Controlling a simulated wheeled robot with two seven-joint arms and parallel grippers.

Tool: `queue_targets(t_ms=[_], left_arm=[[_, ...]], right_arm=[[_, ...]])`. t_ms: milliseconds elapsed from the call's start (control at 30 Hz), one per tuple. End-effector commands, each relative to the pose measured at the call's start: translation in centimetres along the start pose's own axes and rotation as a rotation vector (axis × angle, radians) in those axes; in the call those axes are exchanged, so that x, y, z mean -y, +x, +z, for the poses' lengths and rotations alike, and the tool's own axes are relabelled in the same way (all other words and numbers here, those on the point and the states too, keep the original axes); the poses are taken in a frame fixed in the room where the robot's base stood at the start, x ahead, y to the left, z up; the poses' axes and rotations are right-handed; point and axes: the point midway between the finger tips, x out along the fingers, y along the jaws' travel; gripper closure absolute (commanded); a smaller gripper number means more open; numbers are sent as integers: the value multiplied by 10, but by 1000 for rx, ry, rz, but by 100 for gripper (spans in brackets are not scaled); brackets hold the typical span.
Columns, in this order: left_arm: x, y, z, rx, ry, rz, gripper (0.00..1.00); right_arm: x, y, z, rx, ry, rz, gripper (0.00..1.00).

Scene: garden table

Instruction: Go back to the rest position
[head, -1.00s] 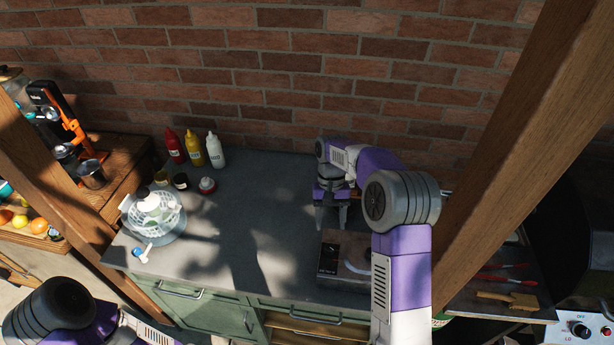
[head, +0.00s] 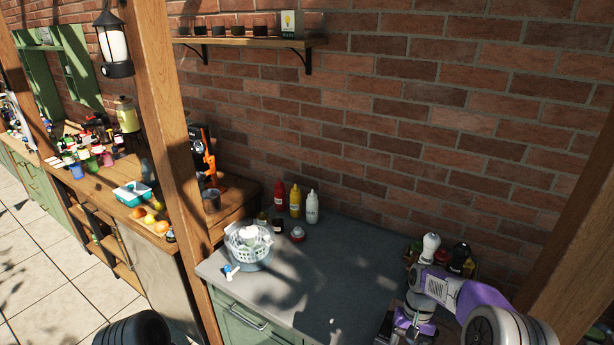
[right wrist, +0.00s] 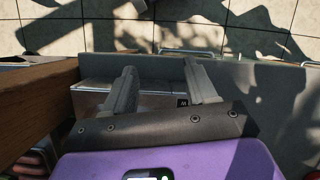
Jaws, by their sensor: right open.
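My right arm (head: 460,295) is at the lower right of the head view, over the right end of the grey counter. Its gripper (head: 410,335) is partly cut off by the bottom edge there. In the right wrist view the right gripper (right wrist: 160,80) has its two fingers apart, with nothing between them. It points down over a boxy appliance (right wrist: 155,102) on the counter, and I cannot tell whether it touches it. Of my left arm only a dark rounded part shows at the bottom of the head view; the left gripper is out of view.
The counter (head: 330,270) is mostly clear in the middle. A white colander (head: 247,240) stands at its left. Red, yellow and white bottles (head: 295,201) stand at the back. Wooden posts (head: 160,110) rise at left and right. Jars and bottles (head: 460,258) stand behind my right arm.

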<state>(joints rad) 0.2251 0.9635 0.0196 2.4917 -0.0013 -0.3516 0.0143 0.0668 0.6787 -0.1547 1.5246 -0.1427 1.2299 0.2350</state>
Motion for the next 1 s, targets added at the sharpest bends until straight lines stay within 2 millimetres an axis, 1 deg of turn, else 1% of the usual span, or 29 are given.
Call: queue_targets(t_ms=[33,167,267,333,433,500,600,700,800,933,967,1000], left_arm=[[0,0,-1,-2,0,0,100],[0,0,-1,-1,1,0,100],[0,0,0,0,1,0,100],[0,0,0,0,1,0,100],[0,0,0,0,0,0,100],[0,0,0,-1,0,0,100],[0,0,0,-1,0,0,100],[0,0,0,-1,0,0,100],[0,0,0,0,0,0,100],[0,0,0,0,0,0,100],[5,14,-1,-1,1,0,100],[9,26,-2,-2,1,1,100]], right_arm=[[3,15,0,1,-10,-8,43],[14,50,0,-23,-41,-38,43],[23,84,3,-43,-63,-68,43],[31,112,10,-59,-82,-94,43],[43,156,25,-91,-107,-137,43],[52,184,40,-118,-120,-169,43],[61,217,64,-159,-131,-207,43],[67,242,91,-199,-137,-238,43],[71,258,118,-235,-139,-262,43],[71,270,151,-282,-138,-282,43],[71,283,140,-290,-138,-282,43],[70,294,134,-292,-138,-281,43]])
